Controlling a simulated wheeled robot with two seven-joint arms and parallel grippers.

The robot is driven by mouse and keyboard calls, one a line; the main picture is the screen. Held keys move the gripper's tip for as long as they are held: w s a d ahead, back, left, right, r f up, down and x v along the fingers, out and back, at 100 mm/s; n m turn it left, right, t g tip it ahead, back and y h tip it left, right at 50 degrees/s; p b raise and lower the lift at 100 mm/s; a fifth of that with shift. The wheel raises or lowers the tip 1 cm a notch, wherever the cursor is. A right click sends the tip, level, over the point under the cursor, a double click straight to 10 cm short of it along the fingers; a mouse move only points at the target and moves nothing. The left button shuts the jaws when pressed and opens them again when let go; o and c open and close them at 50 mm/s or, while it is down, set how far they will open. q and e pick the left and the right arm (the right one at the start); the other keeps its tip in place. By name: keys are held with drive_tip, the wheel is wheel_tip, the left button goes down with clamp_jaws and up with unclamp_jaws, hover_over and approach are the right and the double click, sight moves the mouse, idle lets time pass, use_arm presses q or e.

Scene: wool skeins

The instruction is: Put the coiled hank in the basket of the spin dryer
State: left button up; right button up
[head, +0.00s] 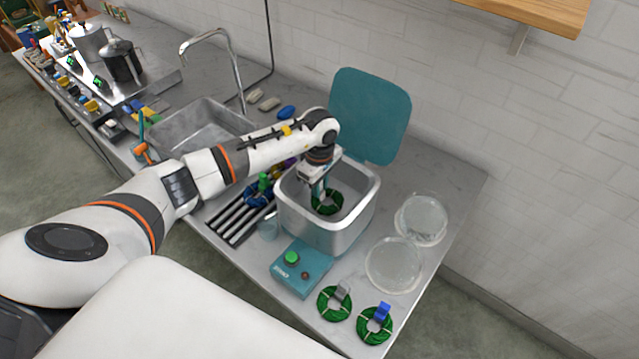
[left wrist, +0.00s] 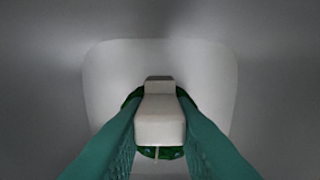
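The coiled green hank (head: 328,208) is inside the basket of the spin dryer (head: 326,238), a square grey tub with its teal lid (head: 369,115) standing open behind. My left gripper (head: 319,188) reaches down into the tub from above. In the left wrist view its teal fingers (left wrist: 160,100) lie against both sides of a pale block (left wrist: 158,122) on the hank, and the green coil (left wrist: 172,153) shows around and below it. I cannot tell whether the hank touches the basket floor. My right gripper is not in view.
Two more green hanks, one with a grey tag (head: 334,304) and one with a blue tag (head: 375,325), lie at the counter's front. Two clear round dishes (head: 394,265) are right of the dryer. A teal control box (head: 300,268) is in front; a sink (head: 205,128) is behind left.

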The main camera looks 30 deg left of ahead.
use_arm(q)
drive_tip(key=o, duration=0.4)
drive_tip(key=shift+c, duration=0.2)
drive_tip(key=shift+r, duration=0.15)
drive_tip(key=shift+r, duration=0.2)
wheel_tip(320, 180, up, 11)
drive_tip(key=b, duration=0.2)
drive_tip(key=shift+f+b, duration=0.2)
drive_tip(key=shift+b, duration=0.15)
drive_tip(key=shift+r, duration=0.55)
